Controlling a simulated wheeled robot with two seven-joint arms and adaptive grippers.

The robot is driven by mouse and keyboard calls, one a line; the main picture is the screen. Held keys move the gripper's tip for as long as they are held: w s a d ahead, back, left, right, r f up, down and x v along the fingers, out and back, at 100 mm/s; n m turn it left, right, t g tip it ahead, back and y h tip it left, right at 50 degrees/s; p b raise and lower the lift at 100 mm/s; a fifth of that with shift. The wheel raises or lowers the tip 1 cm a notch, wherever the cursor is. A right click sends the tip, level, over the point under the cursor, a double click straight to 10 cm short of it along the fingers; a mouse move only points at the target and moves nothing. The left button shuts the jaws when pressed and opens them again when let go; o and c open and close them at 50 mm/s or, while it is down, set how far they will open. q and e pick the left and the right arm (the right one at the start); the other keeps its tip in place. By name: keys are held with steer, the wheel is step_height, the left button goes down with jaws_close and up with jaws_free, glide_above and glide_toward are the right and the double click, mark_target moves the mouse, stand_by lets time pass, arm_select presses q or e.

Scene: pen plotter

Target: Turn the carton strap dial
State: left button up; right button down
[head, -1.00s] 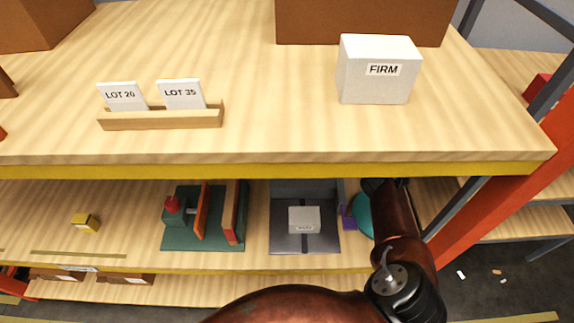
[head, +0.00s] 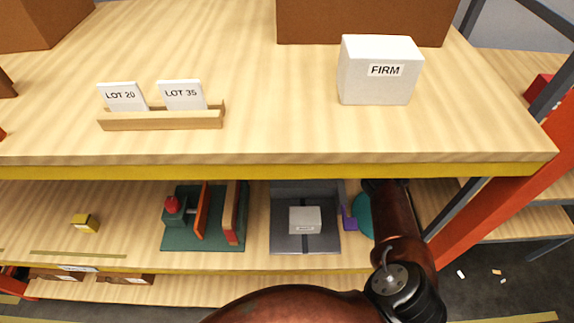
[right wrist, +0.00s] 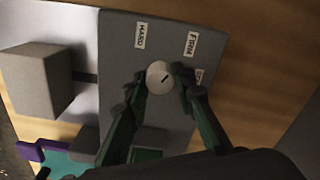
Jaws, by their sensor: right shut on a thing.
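The strap dial (right wrist: 158,76) is a round white knob with a short dark mark, on a grey panel (right wrist: 120,65). Labels HARD (right wrist: 140,35) and FIRM (right wrist: 191,44) sit above it, with a third label to its right partly hidden by a finger. The mark slants up to the right. My right gripper (right wrist: 160,78) is shut on the dial, one finger on each side. In the head view, my right arm reaches under the upper shelf and its gripper is hidden. A grey carton (head: 305,219) sits on the strapping machine's dark base (head: 285,243). My left gripper is not in view.
On the upper shelf (head: 270,140) stand a white FIRM box (head: 375,75) and a holder (head: 160,119) with LOT 20 and LOT 35 cards. The shelf edge lies over the lower level. A green-based device (head: 180,242) and a yellow block (head: 85,223) stand left of the machine.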

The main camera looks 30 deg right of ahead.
steer(key=m, duration=0.3)
steer(key=m+p, duration=0.1)
steer(key=m, duration=0.2)
steer(key=shift+m, duration=0.3)
steer(key=m+p, duration=0.1)
steer(key=m, duration=0.4)
stand_by(0.4)
steer(key=c, duration=1.6)
jaws_free()
steer(key=shift+p, duration=0.3)
